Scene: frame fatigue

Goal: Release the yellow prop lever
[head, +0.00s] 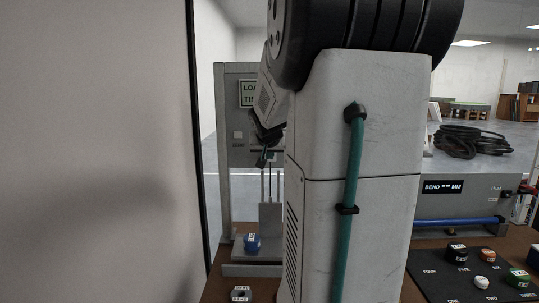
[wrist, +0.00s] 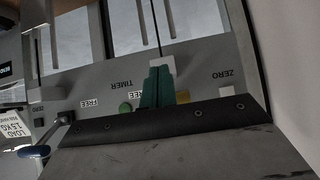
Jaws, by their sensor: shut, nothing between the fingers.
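Part of the panel behind the fingers is hidden. In the head view, my gripper (head: 262,160) is small and partly hidden by my arm, in front of the grey frame (head: 222,150) with its LOAD and TIMER display (head: 248,93).
In the head view, a blue weight (head: 252,243) sits at the frame's foot, and a grey weight (head: 240,293) is nearer. A black mat (head: 440,281) with several weights lies right, before a BEND gauge (head: 441,187). A dark upright edge (head: 197,130) stands left.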

